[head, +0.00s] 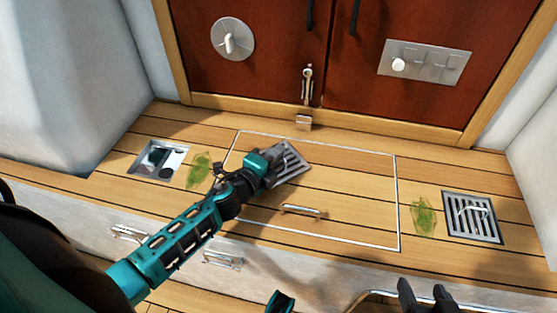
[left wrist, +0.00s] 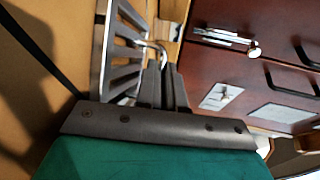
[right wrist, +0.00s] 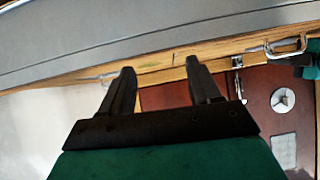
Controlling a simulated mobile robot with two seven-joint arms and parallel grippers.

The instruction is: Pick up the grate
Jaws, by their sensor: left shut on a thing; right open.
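A slotted metal grate (head: 291,163) is held at my left gripper (head: 268,168) over the wooden deck hatch in the head view. In the left wrist view the grate (left wrist: 122,50) stands beside the fingers, which are shut on its bent handle (left wrist: 153,50). The fingers hide part of the handle in the head view. A second grate (head: 472,217) lies in the deck at the right, with a handle on top. My right gripper (head: 427,292) is open and empty at the bottom right of the head view; its two fingers (right wrist: 158,80) stand apart in the right wrist view.
A square drain opening (head: 158,160) with dark items in it is at the left. Green weed patches lie beside it (head: 199,170) and near the right grate (head: 423,217). The hatch has a raised handle (head: 303,211). Red doors (head: 270,50) with a latch stand behind.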

